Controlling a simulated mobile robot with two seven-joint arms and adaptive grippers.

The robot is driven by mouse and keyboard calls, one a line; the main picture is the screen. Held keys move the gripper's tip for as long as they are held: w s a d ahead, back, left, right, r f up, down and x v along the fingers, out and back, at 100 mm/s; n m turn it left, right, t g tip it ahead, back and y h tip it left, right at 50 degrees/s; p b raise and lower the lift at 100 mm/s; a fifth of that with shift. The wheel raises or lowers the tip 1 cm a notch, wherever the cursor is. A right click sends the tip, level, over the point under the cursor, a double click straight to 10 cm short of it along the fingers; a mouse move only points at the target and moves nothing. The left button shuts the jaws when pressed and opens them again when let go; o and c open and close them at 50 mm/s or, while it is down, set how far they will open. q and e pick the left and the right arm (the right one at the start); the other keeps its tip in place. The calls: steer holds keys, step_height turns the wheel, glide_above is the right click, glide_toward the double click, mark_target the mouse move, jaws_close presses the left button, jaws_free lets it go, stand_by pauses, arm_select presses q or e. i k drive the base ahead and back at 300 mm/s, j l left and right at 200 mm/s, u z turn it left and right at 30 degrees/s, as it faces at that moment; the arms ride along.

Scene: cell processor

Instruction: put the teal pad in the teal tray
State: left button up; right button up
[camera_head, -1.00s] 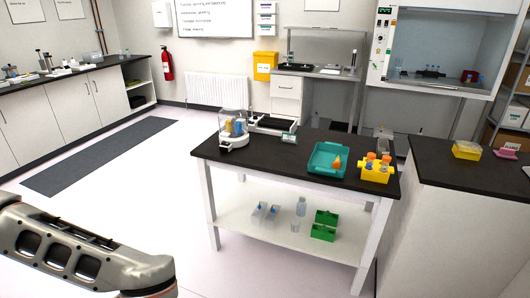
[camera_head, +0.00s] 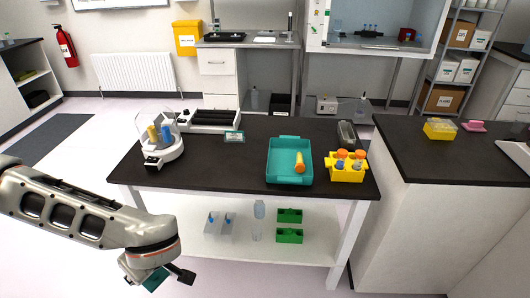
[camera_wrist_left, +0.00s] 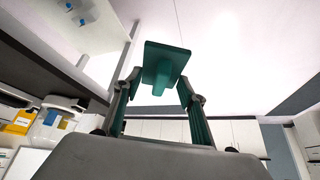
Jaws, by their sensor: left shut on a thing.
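The teal tray (camera_head: 282,157) sits on the black-topped table, right of its middle, with an orange-capped tube (camera_head: 299,163) lying in it. My left gripper (camera_head: 163,277) is low in front of the table's left end, below the tabletop level in the head view and apart from the tray. It is shut on the teal pad (camera_head: 154,280), which is partly hidden by the gripper there. In the left wrist view the teal pad (camera_wrist_left: 166,60) sticks out between the fingertips of the gripper (camera_wrist_left: 160,90). My right gripper is not in view.
A yellow rack with orange-capped tubes (camera_head: 347,172) stands right of the tray. A round white device (camera_head: 163,148) stands at the table's left end. The tabletop (camera_head: 225,171) between device and tray is clear. A lower shelf (camera_head: 215,243) holds green boxes and bottles.

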mark_target(280, 158)
steer(key=i+j+z, duration=0.65)
steer(key=i+l, duration=0.05)
